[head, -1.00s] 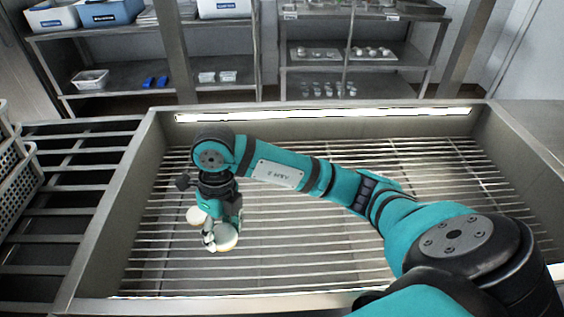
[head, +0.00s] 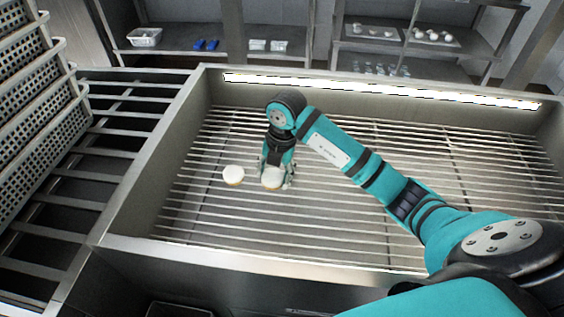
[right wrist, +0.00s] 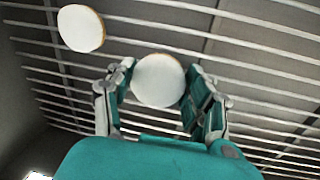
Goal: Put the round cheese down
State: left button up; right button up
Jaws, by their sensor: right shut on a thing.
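My right gripper (head: 273,176) is down over the slatted rack inside the metal basin. It is shut on a round white cheese (head: 271,179), low at the rack; I cannot tell if the cheese touches the slats. In the right wrist view the cheese (right wrist: 158,80) sits between the two fingers (right wrist: 160,95). A second round white cheese (head: 233,174) with a yellowish edge lies on the rack just left of the gripper. It also shows at the upper left of the right wrist view (right wrist: 81,28). My left gripper is not in view.
The rack's metal slats (head: 370,210) are bare to the right. The basin's raised rim (head: 140,165) stands on the left. Perforated baskets (head: 40,130) are stacked at the far left, beside an open slatted frame (head: 125,122). Shelves (head: 225,40) with small goods stand behind.

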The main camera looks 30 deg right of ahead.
jog(key=w+d, duration=0.2)
jog(key=w, duration=0.1)
jog(key=w+d, duration=0.1)
jog(key=shift+w+d+f, duration=0.3)
jog(key=shift+w+d, duration=0.05)
jog(key=shift+w, duration=0.05)
jog(key=shift+f, duration=1.75)
jog(key=shift+f, duration=0.1)
jog(key=o, duration=1.3)
jog(key=r, duration=0.4)
jog(key=s+d+r, duration=0.1)
jog(key=r, duration=0.7)
jog(key=shift+s+d, duration=0.15)
